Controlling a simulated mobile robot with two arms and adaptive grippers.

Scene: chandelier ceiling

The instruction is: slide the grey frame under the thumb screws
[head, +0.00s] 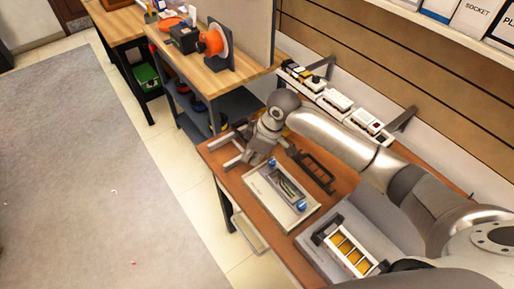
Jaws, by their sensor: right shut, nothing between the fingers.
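A light grey plate (262,187) with a framed window lies on the brown table (230,178). A blue thumb screw (272,163) stands at its far end and another blue thumb screw (302,206) at its near end. A dark grey open frame (318,171) with crossbars lies on the table just right of the plate, apart from both screws. My right gripper (250,155) is shut and empty at the far left of the table, beyond the plate. Pale grey bars show beside it; their exact shape is hard to tell. My left gripper is out of view.
A tray with yellow cells (350,252) lies at the near right. A wooden workbench (205,68) with an orange spool (217,42) stands beyond. The floor at left is clear.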

